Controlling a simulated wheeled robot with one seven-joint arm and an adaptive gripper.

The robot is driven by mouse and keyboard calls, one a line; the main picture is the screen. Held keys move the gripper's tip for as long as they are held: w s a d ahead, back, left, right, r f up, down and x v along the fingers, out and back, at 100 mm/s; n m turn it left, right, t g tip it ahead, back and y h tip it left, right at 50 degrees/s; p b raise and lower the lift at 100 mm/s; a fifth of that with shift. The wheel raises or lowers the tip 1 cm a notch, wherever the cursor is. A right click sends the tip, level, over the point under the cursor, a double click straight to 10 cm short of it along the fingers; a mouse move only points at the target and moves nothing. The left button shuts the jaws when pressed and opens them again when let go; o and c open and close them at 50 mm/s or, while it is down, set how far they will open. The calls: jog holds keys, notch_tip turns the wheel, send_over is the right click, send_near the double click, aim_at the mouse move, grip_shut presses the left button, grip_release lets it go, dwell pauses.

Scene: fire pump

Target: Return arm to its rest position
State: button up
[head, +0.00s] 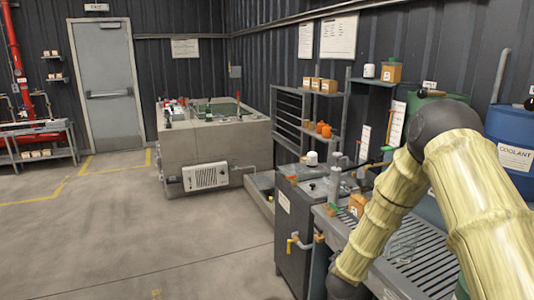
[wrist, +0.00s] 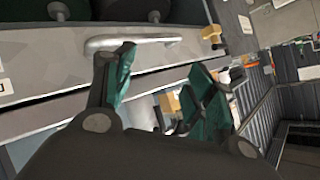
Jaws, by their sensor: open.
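My arm (head: 480,200) shows at the right of the head view, in pale yellow segments with a dark joint. It bends down over the grated bench, and its lower end leaves the bottom of the picture. My gripper (wrist: 165,95) shows only in the wrist view. Its two green-padded fingers stand wide apart with nothing between them. Behind the fingers are a pale ledge and a light grey handle-like bar (wrist: 132,41). I cannot tell how far the fingers are from them.
A grated bench (head: 425,270) lies under my arm. A dark cabinet (head: 293,225) with an orange-and-yellow valve stands left of it. A blue coolant drum (head: 515,180) and a green drum (head: 425,105) are at the right. A concrete-grey tank (head: 215,145) stands farther back. The floor at left is clear.

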jog(key=s+a+f+n+g+y, duration=0.2)
jog(key=s+f+n+g, duration=0.1)
jog(key=s+f, duration=0.75)
jog(key=s+a+f+n+g+y, duration=0.1)
jog(key=s+f+n+g, duration=0.15)
jog(key=s+f, duration=0.75)
jog(key=s+a+f+n+g+y, duration=0.2)
jog(key=s+n+g, duration=0.4)
jog(key=s, duration=2.7)
notch_tip(320, 180, down, 22)
jog(key=b, duration=2.2)
notch_tip(320, 180, up, 16)
jog(key=p, duration=1.5)
jog(key=shift+d+h, duration=0.2)
jog(key=shift+h, duration=0.1)
